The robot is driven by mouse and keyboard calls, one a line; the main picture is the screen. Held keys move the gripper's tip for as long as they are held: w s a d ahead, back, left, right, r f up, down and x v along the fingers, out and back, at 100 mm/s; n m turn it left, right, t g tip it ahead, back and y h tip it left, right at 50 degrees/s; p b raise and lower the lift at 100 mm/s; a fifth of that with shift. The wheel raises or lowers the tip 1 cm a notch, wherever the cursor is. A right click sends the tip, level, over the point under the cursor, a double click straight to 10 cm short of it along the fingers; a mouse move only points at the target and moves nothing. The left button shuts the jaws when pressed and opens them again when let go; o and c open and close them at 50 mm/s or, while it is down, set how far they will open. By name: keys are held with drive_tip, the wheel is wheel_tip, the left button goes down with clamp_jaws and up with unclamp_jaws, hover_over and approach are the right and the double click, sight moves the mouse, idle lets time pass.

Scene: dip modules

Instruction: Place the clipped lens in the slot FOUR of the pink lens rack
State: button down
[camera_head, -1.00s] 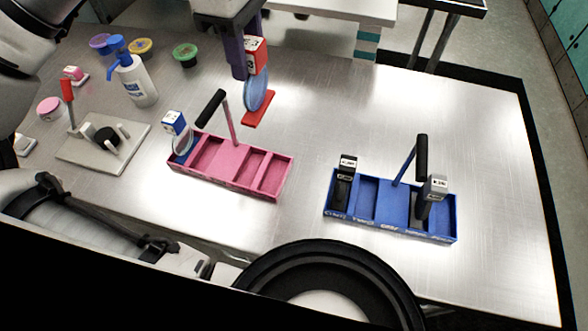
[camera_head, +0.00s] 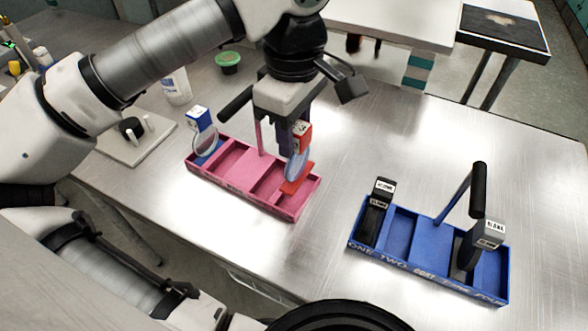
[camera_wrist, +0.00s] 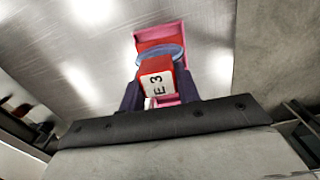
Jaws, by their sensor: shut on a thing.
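The clipped lens (camera_head: 302,134) has a red clip with a white label, a bluish round glass and a red foot. My gripper (camera_head: 293,142) is shut on its clip and holds it upright over the right end of the pink lens rack (camera_head: 238,184). In the head view the red foot overlaps the end compartment; I cannot tell whether it touches the rack. In the wrist view my gripper (camera_wrist: 160,98) holds the red clip (camera_wrist: 157,72), with the pink rack (camera_wrist: 160,33) beyond it. A blue-clipped lens (camera_head: 203,133) stands in the rack's left end compartment. The middle compartments look empty.
The pink rack's black-tipped handle (camera_head: 237,102) rises close to my gripper on its left. A blue rack (camera_head: 425,267) with a black-clipped and a grey-clipped piece stands to the right. A white pegged board (camera_head: 135,138) lies left. Bare table separates the racks.

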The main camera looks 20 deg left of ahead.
sight(294, 157)
drive_tip(key=shift+f+b, duration=1.4)
drive_tip(key=shift+f, duration=1.35)
drive_tip(key=shift+f, duration=0.15)
drive_tip(key=c, duration=1)
unclamp_jaws()
wheel_tip(294, 157, up, 12)
drive_tip(key=shift+r, duration=0.2)
